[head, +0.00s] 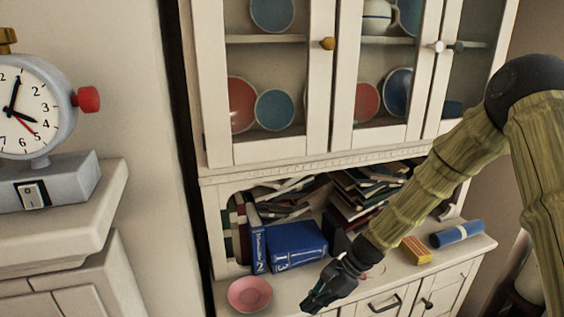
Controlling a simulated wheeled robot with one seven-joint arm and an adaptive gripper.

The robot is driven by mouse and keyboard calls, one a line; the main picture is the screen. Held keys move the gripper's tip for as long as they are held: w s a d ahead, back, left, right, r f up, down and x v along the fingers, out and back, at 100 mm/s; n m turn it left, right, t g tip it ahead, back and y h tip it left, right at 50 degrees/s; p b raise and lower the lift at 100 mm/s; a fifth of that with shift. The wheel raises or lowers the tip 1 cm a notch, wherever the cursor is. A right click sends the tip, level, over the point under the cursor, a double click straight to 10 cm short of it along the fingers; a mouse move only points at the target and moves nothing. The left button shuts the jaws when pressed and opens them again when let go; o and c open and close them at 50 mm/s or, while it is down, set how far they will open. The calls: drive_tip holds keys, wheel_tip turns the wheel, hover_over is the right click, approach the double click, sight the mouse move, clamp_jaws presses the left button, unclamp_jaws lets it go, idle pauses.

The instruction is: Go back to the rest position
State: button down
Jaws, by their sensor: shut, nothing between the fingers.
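My gripper (318,296) is at the lower middle of the head view, at the end of my arm that comes in from the right. It is dark and points down and left. It is shut, with nothing seen between its fingers. It is in front of the cabinet's counter (460,247), just right of a pink bowl (250,294). I cannot tell whether it touches the counter. My arm hides part of the shelf and counter behind it.
Blue books (297,246) stand in the open shelf, with piled books (366,192) behind. A yellow block (416,250) and a blue roll (456,233) lie on the counter at right. Glass doors (268,95) hold plates above. A clock (30,108) with a red knob is at left.

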drive_tip(key=s+d+f+n+h, duration=0.3)
drive_tip(key=s+d+f+h, duration=0.15)
drive_tip(key=s+f, duration=0.65)
drive_tip(key=s+d+f+n+h, duration=0.1)
drive_tip(key=s+d+f+n, duration=0.2)
drive_tip(key=s, duration=0.4)
drive_tip(key=s+d+f+n+t+h, duration=0.1)
drive_tip(key=s+d+f+n, duration=0.2)
drive_tip(key=s, duration=0.5)
drive_tip(key=s+d+f+n+t+h, duration=0.1)
drive_tip(key=s+d+f+n, duration=0.2)
drive_tip(key=s+f+n, duration=0.2)
drive_tip(key=s+f, duration=0.1)
drive_tip(key=s, duration=0.1)
drive_tip(key=shift+s+d, duration=0.35)
drive_tip(key=shift+d, duration=0.05)
